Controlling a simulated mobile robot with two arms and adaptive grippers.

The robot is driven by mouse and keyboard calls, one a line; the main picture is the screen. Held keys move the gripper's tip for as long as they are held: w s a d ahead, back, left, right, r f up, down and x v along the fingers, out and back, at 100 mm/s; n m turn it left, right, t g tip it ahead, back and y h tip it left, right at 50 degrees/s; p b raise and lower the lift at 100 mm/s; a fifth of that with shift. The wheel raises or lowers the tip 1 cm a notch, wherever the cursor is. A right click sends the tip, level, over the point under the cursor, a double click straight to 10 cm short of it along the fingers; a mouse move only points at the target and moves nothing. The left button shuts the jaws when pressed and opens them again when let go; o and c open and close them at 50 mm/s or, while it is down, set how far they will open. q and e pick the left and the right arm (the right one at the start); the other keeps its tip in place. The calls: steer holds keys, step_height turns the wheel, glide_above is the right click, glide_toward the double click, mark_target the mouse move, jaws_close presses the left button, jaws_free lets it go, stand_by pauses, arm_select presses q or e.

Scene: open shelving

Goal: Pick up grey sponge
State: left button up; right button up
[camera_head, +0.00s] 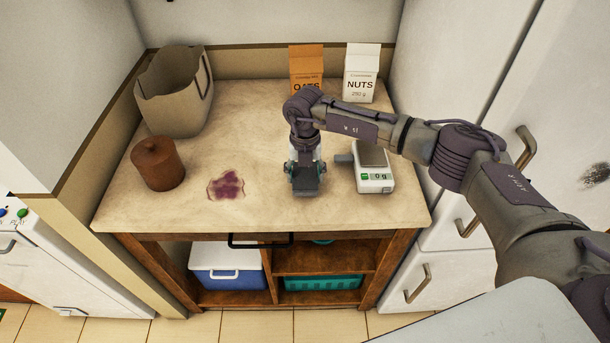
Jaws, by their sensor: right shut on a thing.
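My right gripper (305,172) reaches down over the wooden counter, a little left of the kitchen scale. It is shut on the grey sponge (306,188), a small dark grey block at the fingertips. The gripper hides part of the sponge. I cannot tell whether the sponge touches the counter or is just above it. My left gripper is not in view.
A scale (375,180) stands close to the right of my gripper. Cartons of oats (304,62) and nuts (362,75) stand behind. A purple stain (226,185), brown lidded pot (158,163) and beige bag (174,95) are left. The counter's (265,120) middle is clear.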

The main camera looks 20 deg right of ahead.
mark_target(307, 177)
steer(key=r+p, duration=0.1)
steer(key=r, duration=0.1)
steer(key=r+p, duration=0.1)
steer(key=shift+s+d+r, duration=0.15)
steer(key=shift+d+r, duration=0.05)
steer(key=shift+r, duration=0.15)
steer(key=s+d+r+p, duration=0.6)
steer(key=s+d+p, duration=0.1)
steer(key=s+p, duration=0.1)
steer(key=shift+s+p, duration=0.3)
steer(key=shift+p, duration=0.45)
steer(key=shift+o, duration=0.4)
steer(key=shift+d+f, duration=0.1)
